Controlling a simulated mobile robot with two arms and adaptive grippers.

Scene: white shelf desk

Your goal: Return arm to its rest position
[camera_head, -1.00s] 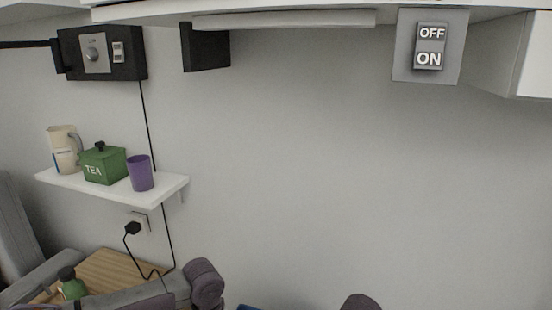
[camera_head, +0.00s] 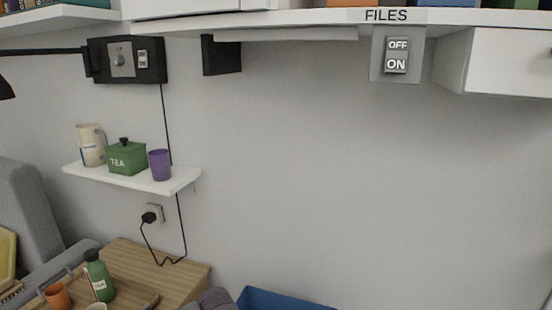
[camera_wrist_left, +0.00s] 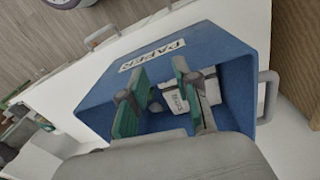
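My left gripper (camera_wrist_left: 162,98) shows in the left wrist view, with its two green-padded fingers apart and nothing visibly gripped. It is over the open blue bin (camera_wrist_left: 236,66) labelled PAPER. A white item with dark print (camera_wrist_left: 172,98) lies inside the bin, partly hidden behind a finger. In the head view the blue bin (camera_head: 284,301) shows only as a rim at the bottom edge. My right gripper is in neither view.
A small wall shelf (camera_head: 150,184) holds a jug (camera_head: 91,145), a green TEA box (camera_head: 127,158) and a purple cup (camera_head: 159,165). A wooden surface (camera_head: 150,272) below carries a green bottle (camera_head: 98,276) and an orange cup (camera_head: 57,296). An OFF/ON switch (camera_head: 397,55) is upper right.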

